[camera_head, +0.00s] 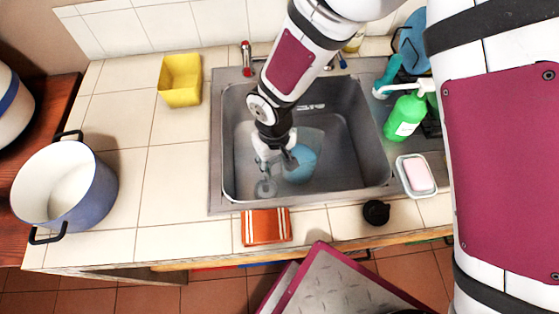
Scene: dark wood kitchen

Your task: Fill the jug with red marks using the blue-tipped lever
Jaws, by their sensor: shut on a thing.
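A see-through, bluish jug (304,163) is in the sink (355,165), partly behind my gripper; its red marks are too small to make out. My gripper (275,158) reaches down into the sink and is shut on the jug at its left side. I cannot tell whether the jug rests on the sink floor. The blue-tipped lever (342,62) shows at the sink's back edge, just right of my arm. A red-tipped lever (246,57) stands at the back left. The spout is hidden behind my arm.
A yellow container (180,82) and a blue-white pot (68,187) stand left of the sink. A green soap bottle (405,118) and a soap dish (416,178) are at the right. A striped orange cloth (266,227) and a black round item (376,212) lie in front.

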